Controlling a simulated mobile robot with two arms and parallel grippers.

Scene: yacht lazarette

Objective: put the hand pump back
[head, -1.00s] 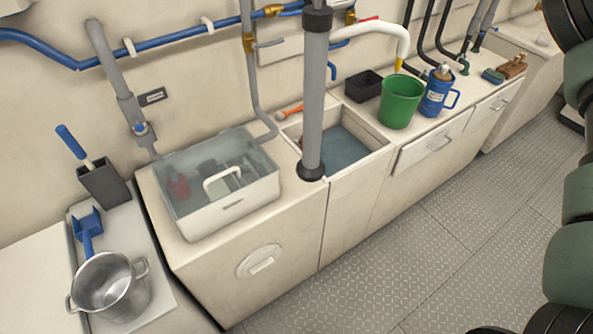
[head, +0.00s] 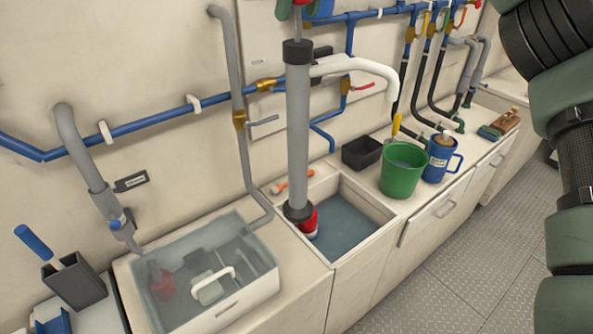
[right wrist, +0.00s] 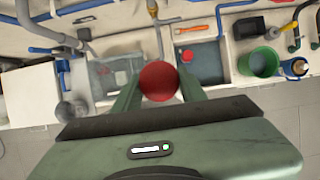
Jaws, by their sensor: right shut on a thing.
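The hand pump (head: 298,135) is a grey tube with black collars and a white curved spout (head: 375,70). It hangs nearly upright. In the head view its foot overlaps the left rim of the basin (head: 375,248); I cannot tell its height above it. My right gripper (head: 303,8), cut by the top edge, is shut on the pump's red top. In the right wrist view the round red top (right wrist: 159,80) sits between the green fingers. A red round piece (head: 309,222) shows in the basin, partly hidden by the pump. My left gripper is out of view.
A clear-sided bin (head: 250,298) stands left of the basin. A green bucket (head: 402,172), black tray (head: 361,153) and blue jug (head: 438,160) stand to the right. An orange-handled tool (head: 293,182) lies behind the basin. Pipes run along the wall.

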